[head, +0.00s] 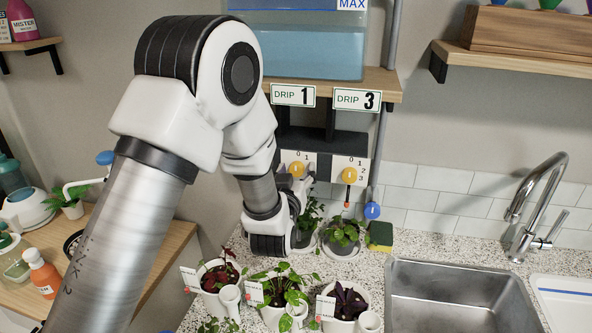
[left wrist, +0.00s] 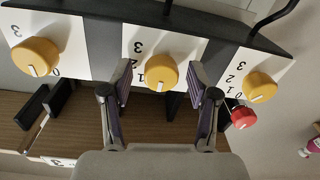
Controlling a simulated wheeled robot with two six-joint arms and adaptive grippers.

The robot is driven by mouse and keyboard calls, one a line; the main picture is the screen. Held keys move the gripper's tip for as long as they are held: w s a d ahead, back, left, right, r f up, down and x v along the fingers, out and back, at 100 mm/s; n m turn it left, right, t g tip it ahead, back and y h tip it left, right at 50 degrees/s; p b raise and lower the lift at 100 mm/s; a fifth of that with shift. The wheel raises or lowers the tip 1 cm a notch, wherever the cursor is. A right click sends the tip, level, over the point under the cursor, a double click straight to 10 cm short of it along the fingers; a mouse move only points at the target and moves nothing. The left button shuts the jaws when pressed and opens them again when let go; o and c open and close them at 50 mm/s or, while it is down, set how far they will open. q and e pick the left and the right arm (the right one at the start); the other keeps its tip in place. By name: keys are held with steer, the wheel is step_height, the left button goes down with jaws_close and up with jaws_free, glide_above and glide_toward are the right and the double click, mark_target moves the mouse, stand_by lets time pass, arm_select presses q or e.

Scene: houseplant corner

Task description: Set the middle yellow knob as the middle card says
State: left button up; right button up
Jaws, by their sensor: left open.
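The middle yellow knob (head: 295,169) sits on a white dial plate under the middle card (head: 293,95), which reads DRIP 1. In the left wrist view, upside down, the middle knob (left wrist: 161,70) has its white mark toward the picture's bottom, the dial's top side, where 0 stands in the head view. My left gripper (head: 296,184) is at this knob. Its open fingers (left wrist: 160,92) stand on either side of the knob, with gaps visible; the depth is hard to tell. My right gripper is not in view.
The right yellow knob (head: 349,175) is close beside, under a DRIP 3 card (head: 357,99). Potted plants (head: 281,287) stand on the counter below, left of the sink (head: 450,295).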

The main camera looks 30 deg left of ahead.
arm_select(q)
steer(key=shift+s+r, duration=0.1)
steer(key=shift+s, duration=0.05)
steer(key=c, duration=0.4)
jaws_close()
steer(key=shift+m, duration=0.3)
steer(key=m+b, duration=0.1)
steer(key=m, duration=0.1)
steer(key=shift+m, duration=0.3)
steer(key=shift+m+b, duration=0.5)
steer(key=shift+m, duration=1.8)
